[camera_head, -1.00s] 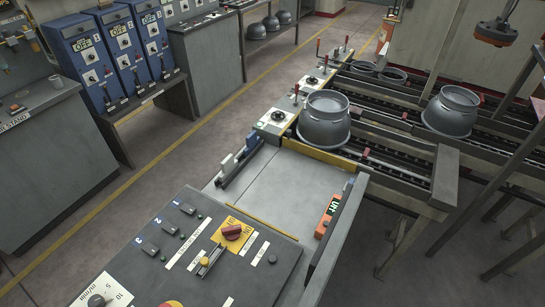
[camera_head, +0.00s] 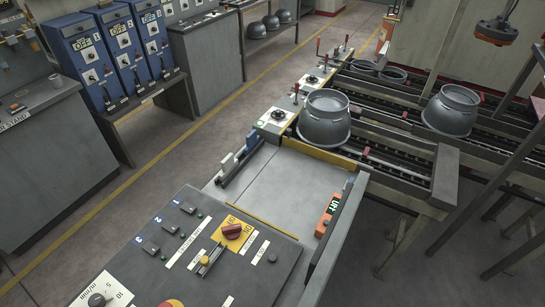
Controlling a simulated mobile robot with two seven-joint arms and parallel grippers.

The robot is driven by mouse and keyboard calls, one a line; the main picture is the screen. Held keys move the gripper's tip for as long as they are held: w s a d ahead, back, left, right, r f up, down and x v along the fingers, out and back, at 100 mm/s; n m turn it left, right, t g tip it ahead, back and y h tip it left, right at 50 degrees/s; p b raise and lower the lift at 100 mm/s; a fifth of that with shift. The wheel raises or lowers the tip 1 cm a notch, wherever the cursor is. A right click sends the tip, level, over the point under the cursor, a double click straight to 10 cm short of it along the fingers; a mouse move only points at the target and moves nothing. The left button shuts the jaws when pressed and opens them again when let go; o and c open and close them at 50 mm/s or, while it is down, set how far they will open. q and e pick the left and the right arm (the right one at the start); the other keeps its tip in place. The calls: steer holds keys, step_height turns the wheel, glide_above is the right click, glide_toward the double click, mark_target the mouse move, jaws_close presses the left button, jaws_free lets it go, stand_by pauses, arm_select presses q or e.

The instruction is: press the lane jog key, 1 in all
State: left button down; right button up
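A grey control panel (camera_head: 215,285) is in the near foreground. It carries several small dark keys (camera_head: 170,225) numbered in blue, a red knob (camera_head: 231,231) on a yellow plate, a slider lever (camera_head: 211,262), a round dark button (camera_head: 272,258) and a dial (camera_head: 97,300). Small control boxes with a black knob and a red-tipped lever stand at the lane ends, one near (camera_head: 278,115) and one farther back (camera_head: 312,80). The labels are too small to tell which control is the lane jog key. Neither of my grippers is in view.
A grey metal cylinder (camera_head: 324,122) stands at the near end of a roller lane, and another (camera_head: 452,112) stands farther right. A flat grey plate (camera_head: 290,190) lies between panel and lanes, beside an orange display unit (camera_head: 328,215). Blue cabinets (camera_head: 95,60) stand at left.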

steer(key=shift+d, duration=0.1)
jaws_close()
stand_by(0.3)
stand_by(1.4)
